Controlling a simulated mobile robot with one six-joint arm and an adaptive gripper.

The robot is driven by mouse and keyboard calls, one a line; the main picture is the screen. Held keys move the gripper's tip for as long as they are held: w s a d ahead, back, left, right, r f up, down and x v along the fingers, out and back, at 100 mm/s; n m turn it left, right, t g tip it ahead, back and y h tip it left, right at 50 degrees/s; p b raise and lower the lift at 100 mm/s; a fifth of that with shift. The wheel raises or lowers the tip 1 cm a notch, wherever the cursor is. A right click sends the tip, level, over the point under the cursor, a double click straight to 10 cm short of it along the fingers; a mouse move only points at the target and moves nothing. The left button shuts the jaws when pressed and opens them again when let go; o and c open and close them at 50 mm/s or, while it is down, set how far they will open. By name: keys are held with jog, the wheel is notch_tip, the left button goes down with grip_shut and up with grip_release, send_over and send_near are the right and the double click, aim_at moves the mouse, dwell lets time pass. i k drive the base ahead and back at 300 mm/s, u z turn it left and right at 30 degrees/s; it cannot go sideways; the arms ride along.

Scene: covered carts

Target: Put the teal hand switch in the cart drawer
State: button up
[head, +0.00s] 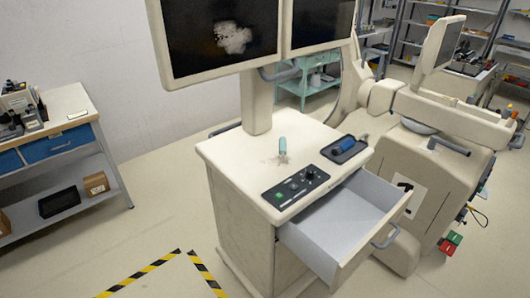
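The teal hand switch (283,146) stands upright on the top of the cream cart (240,155), behind the control panel. The cart drawer (345,222) is pulled out toward the front right. Its grey inside looks empty. My gripper is not in view.
A dark tray (334,155) with a blue item (344,144) lies on the cart top to the right of the switch. A black control panel (272,194) lies at its front. Monitors (222,40) overhang the back. A large cream machine (450,165) stands close on the right. Floor in front is clear.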

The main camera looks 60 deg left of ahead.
aim_at(332, 223)
jog(key=z, duration=0.1)
jog(key=k, duration=0.95)
jog(key=u, duration=2.1)
jog(key=i, duration=1)
jog(key=u, duration=0.05)
